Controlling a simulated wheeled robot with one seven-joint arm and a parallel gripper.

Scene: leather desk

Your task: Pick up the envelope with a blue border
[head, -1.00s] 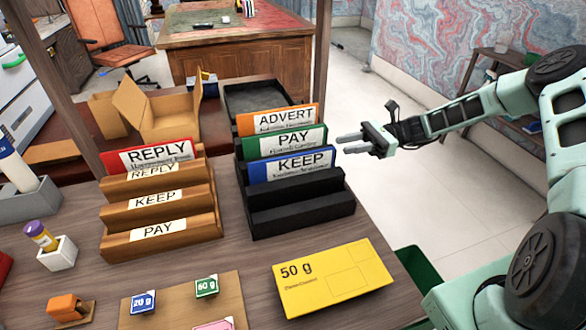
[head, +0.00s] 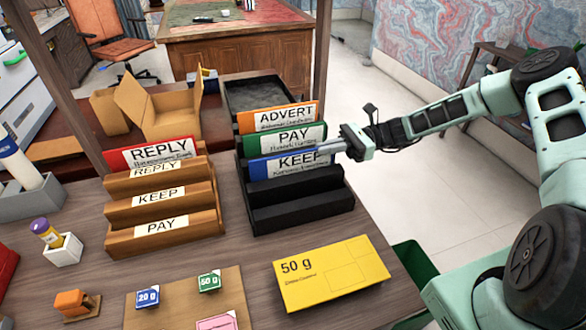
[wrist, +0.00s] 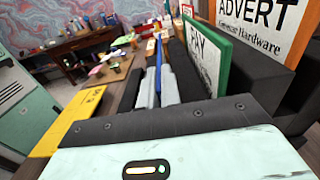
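The blue-bordered envelope marked KEEP (head: 268,172) stands upright in the black rack (head: 305,212), in front of the green PAY and orange ADVERT envelopes. My gripper (head: 328,150) is at its upper right edge, reaching in from the right. In the wrist view the blue envelope (wrist: 158,55) shows as a thin edge-on strip between the two grey fingers of my gripper (wrist: 158,90). The fingers look apart, one on each side of it; contact is not clear. The envelope is still seated in its slot.
The green PAY envelope (head: 290,137) and orange ADVERT envelope (head: 270,118) stand close behind. A wooden rack (head: 160,212) with a red REPLY envelope (head: 150,154) is to the left. A yellow 50 g parcel (head: 330,275) lies in front. The space right of the desk is free.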

